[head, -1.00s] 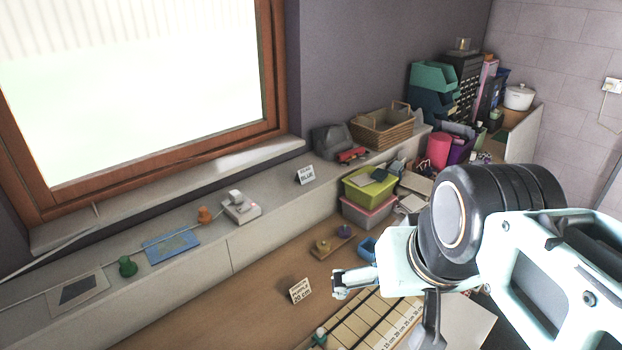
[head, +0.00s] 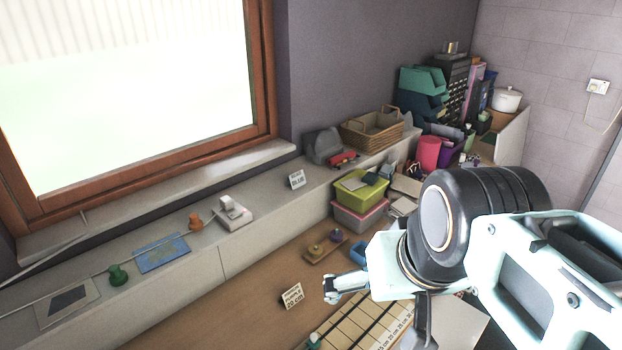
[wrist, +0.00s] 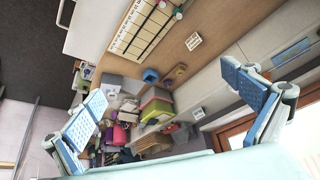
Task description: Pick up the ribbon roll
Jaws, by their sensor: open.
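My gripper (head: 374,312) is open and empty, held above the wooden worktop at the right of the head view. In the wrist view its two blue-padded fingers stand wide apart, with my gripper (wrist: 165,82) framing the worktop and clutter far beyond. I cannot tell surely which thing is the ribbon roll. Small spool-like pieces show: an orange one (head: 195,221) and a green one (head: 118,275) on the window-side ledge. A small wooden holder (head: 325,248) on the worktop bears little round pieces. Nothing lies between the fingers.
A gridded ruler board (head: 352,328) lies below my gripper. A small blue item (wrist: 151,75), a sign card (head: 291,296) and stacked green and pink boxes (head: 360,217) stand nearby. A wicker basket (head: 372,131) and crowded bins fill the back. The worktop's left front is clear.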

